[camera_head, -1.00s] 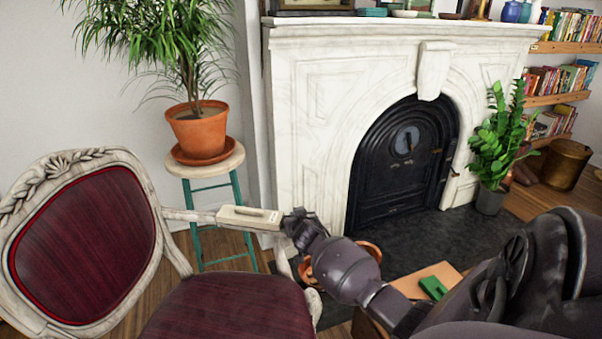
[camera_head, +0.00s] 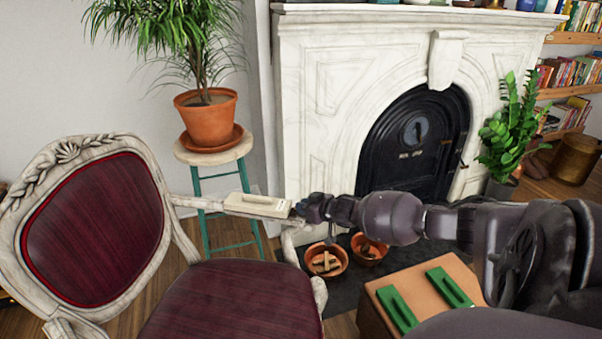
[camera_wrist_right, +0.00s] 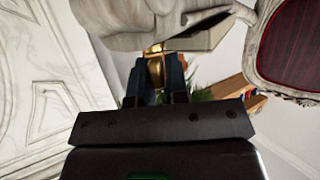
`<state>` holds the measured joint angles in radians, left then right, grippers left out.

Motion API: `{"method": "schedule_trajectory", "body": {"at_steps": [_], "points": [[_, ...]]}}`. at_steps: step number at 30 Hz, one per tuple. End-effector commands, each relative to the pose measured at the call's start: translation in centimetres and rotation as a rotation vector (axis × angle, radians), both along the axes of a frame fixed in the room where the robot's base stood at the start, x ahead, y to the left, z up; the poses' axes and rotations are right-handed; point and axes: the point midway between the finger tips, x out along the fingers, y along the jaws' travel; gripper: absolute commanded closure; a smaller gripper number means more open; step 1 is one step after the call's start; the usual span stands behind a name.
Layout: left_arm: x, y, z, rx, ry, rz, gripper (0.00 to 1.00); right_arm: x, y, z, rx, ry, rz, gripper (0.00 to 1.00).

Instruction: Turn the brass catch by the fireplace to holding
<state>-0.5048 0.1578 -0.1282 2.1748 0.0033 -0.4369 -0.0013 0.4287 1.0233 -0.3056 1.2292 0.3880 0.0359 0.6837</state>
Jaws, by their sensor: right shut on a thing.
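A brass piece, which looks like the catch (camera_wrist_right: 155,68), shows between the fingers of my right gripper in the right wrist view. My right gripper (camera_head: 304,209) is shut on it, at the right end of a long cream block (camera_head: 250,205) by the chair's armrest. The block has a raised bar along its top and small dark marks at its right end. In the head view the gripper hides the catch, so its turned position cannot be read. The white marble fireplace (camera_head: 330,100) with its black arched door (camera_head: 410,150) stands behind. My left gripper is not in view.
A carved chair with a dark red seat (camera_head: 235,295) stands at the left. A potted plant (camera_head: 210,118) is on a teal-legged stool behind the block. Two terracotta bowls (camera_head: 327,272) sit on the hearth. A brown box (camera_head: 425,265) holds two green blocks at the front.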

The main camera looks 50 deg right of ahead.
Motion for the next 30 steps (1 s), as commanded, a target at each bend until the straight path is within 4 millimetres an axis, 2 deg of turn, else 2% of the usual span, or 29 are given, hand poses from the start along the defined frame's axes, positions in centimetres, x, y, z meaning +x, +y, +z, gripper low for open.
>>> {"method": "schedule_trajectory", "body": {"at_steps": [1,5,21,30], "points": [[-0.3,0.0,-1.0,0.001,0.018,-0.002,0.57,-0.3,-0.2,-1.0,-0.008,0.017,0.030,1.00],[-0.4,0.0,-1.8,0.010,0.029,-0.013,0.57,-0.3,-0.2,-1.2,-0.006,0.019,0.108,1.00],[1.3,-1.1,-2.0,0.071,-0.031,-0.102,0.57,-0.2,-0.1,-1.0,-0.002,0.016,0.401,1.00],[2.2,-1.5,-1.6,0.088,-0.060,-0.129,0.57,-0.2,-0.1,-0.7,0.000,0.011,0.494,1.00]]}}
